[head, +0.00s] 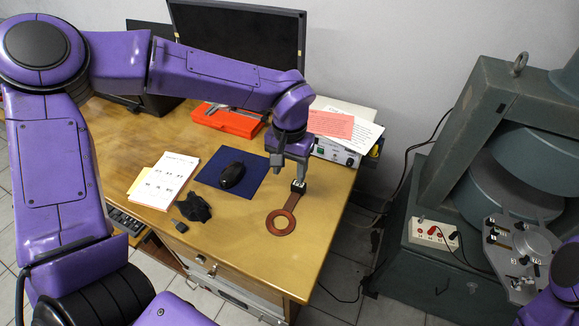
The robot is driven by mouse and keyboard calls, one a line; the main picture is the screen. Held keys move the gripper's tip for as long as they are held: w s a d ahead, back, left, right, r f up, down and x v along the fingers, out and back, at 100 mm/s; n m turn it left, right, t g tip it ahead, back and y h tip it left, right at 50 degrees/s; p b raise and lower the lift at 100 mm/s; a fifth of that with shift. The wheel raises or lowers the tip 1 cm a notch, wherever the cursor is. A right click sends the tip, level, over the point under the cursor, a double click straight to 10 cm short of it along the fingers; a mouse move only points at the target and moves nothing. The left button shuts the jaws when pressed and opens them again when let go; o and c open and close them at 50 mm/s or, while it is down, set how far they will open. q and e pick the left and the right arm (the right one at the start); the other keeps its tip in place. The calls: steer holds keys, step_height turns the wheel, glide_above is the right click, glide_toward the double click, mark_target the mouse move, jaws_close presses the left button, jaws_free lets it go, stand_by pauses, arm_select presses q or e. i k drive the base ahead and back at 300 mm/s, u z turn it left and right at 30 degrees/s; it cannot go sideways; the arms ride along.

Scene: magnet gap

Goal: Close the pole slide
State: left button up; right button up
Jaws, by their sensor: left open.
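The big green-grey magnet (482,125) stands at the right, with large round grey pole pieces (550,165) one above the other. At its front is a grey plate (523,284) with a round disc (535,243) and small black knobs. I cannot tell which part is the pole slide. My left gripper (288,173) points down over the desk, open, far left of the magnet. Its fingers are close to the black end of a ring-shaped brown probe (281,222); I cannot tell whether they touch. Part of my right arm shows at the lower right corner; its fingers cannot be made out.
The wooden desk (330,205) carries a mouse (232,175) on a blue mat (210,172), papers (163,180), a red case (228,120), a monitor (240,45) and a boxed instrument (337,150).

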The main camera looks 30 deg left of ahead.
mark_target(533, 277)
steer(key=z, duration=1.35)
steer(key=k, duration=0.85)
steer(key=z, duration=0.15)
steer(key=i, duration=1.25)
steer(key=z, duration=0.15)
